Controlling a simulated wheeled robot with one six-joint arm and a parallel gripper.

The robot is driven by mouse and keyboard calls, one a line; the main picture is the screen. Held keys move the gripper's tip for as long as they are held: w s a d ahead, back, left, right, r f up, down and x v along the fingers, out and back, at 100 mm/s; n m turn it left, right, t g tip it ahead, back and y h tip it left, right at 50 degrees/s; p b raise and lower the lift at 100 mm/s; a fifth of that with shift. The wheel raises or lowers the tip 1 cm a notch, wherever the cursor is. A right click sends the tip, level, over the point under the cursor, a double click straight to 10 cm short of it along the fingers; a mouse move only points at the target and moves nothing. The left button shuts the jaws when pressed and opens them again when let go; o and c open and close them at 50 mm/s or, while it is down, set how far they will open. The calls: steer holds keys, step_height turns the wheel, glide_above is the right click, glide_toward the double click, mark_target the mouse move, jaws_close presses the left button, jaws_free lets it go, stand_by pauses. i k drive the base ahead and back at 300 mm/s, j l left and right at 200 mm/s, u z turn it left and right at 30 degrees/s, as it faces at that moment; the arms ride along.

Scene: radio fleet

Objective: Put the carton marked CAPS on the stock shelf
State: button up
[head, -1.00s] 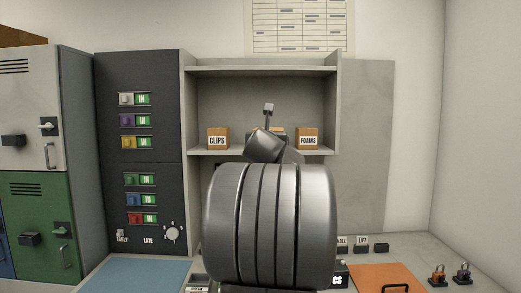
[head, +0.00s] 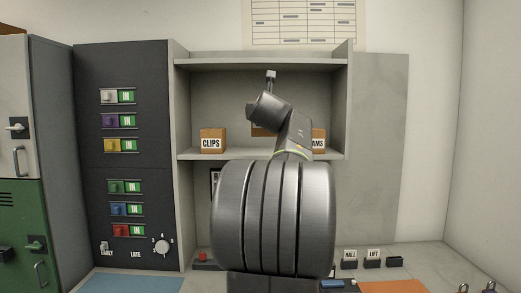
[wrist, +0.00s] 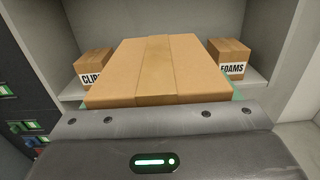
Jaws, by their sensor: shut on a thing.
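In the wrist view a brown carton (wrist: 155,72) fills the middle, and my gripper (wrist: 160,122) is shut on it. The face with its marking is hidden, so I cannot read its name. In the head view my wrist hides most of it; a small brown patch (head: 258,131) shows behind my arm, in front of the stock shelf (head: 190,154). The shelf board also shows in the wrist view (wrist: 72,91). The held carton appears between the two shelf cartons; I cannot tell whether it touches the board.
The CLIPS carton (head: 212,138) stands on the shelf at left and the FOAMS carton (head: 320,138) at right, partly hidden by my arm. The shelf has side walls and a top board (head: 250,63). A dark switch panel (head: 125,170) stands left of it.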

mark_target(265, 152)
steer(key=i, duration=1)
